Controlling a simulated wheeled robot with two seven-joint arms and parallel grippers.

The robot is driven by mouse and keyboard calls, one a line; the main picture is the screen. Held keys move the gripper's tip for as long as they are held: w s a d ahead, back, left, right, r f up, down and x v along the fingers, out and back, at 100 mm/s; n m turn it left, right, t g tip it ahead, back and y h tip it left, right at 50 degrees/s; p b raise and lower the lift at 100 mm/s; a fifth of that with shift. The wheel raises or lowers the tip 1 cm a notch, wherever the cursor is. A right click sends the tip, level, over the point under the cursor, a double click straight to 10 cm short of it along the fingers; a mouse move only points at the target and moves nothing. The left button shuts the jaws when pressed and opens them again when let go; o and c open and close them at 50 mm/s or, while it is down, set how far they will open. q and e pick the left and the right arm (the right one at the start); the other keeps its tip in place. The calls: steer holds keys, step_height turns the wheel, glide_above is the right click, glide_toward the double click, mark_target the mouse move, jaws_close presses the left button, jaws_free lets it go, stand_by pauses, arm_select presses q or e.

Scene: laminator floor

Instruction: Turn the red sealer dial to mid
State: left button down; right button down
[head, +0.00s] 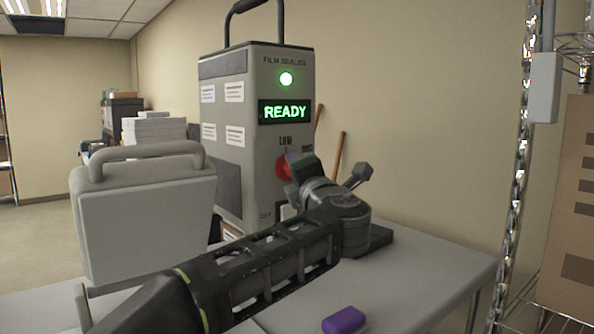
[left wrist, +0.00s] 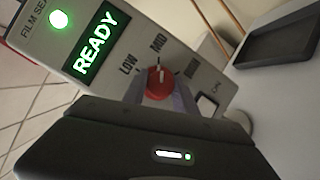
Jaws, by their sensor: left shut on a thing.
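The red dial (head: 283,166) is on the front of the grey film sealer (head: 222,100), partly hidden by my left gripper in the head view. In the left wrist view the dial (left wrist: 160,82) sits below the LOW, MID and a blurred third label. A short pale mark on the dial's upper edge points about toward MID. My left gripper (left wrist: 161,92) is shut on the dial, one finger on each side of it. In the head view my left gripper (head: 298,170) reaches the panel from the front. My right gripper is not in view.
A green READY display (head: 285,111) and green lamp (head: 286,79) are lit. A purple item (head: 344,320) lies on the grey table (head: 430,265). A dark tray (left wrist: 268,50) shows in the left wrist view. Wire shelving (head: 515,190) stands at right.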

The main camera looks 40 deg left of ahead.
arm_select(q)
steer(key=c, duration=1)
jaws_free()
steer(key=shift+d+f, duration=0.1)
steer(key=shift+d, duration=0.05)
steer(key=b+v, duration=0.2)
steer(key=v, duration=0.5)
steer(key=shift+s+d, duration=0.2)
steer(key=shift+s, duration=0.05)
steer(key=shift+f, duration=0.1)
